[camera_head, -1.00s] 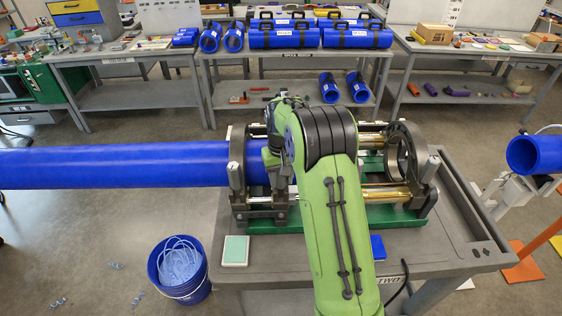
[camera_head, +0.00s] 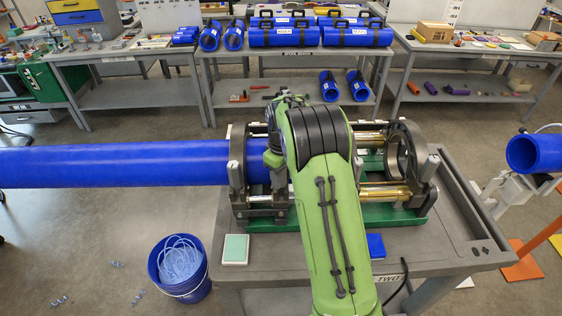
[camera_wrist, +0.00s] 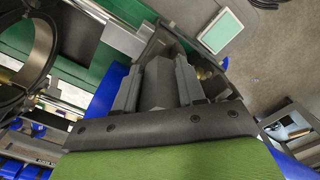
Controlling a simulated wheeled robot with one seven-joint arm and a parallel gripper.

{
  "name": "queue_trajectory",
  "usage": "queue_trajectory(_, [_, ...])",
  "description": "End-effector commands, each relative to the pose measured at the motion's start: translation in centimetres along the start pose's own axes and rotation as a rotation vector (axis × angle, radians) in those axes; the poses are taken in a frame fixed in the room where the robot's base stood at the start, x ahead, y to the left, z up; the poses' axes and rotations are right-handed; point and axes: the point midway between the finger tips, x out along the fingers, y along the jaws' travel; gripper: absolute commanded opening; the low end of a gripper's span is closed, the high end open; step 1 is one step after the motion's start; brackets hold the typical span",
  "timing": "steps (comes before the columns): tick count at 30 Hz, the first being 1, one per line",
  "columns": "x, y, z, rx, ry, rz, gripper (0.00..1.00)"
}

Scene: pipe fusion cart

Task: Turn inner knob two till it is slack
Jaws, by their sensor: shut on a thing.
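In the wrist view, a grey, flat-sided knob (camera_wrist: 158,84) sits between the two fingers of my gripper (camera_wrist: 157,72). The fingers are shut on it, one along each side. It appears to be inner knob two, but no label on it is readable. In the head view my green arm reaches over the pipe fusion machine (camera_head: 408,215), and the knob and fingertips are hidden behind the arm and wrist. A long blue pipe (camera_head: 120,166) runs in from the left through the machine's left clamp ring (camera_head: 237,160).
The cart top (camera_head: 450,240) carries a pale green pad (camera_head: 235,249) and a blue block (camera_head: 376,246). A blue bucket (camera_head: 180,268) stands on the floor at left. Another blue pipe (camera_head: 537,153) rests on a stand at right. The right clamp ring (camera_head: 404,152) is empty.

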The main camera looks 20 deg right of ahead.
Motion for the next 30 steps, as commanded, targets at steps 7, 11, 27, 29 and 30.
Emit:
queue_trajectory(7, [-0.08,0.13,-0.15,-0.258,0.004,0.003,0.09])
queue_trajectory(11, [-0.1,0.13,-0.14,-0.255,0.005,0.002,0.09])
queue_trajectory(27, [0.06,0.31,-0.26,-0.654,0.004,0.004,0.09])
queue_trajectory(29, [0.06,0.37,-0.31,-0.738,0.004,0.005,0.09])
queue_trajectory(30, [0.03,0.36,-0.32,-0.769,0.005,0.005,0.09])
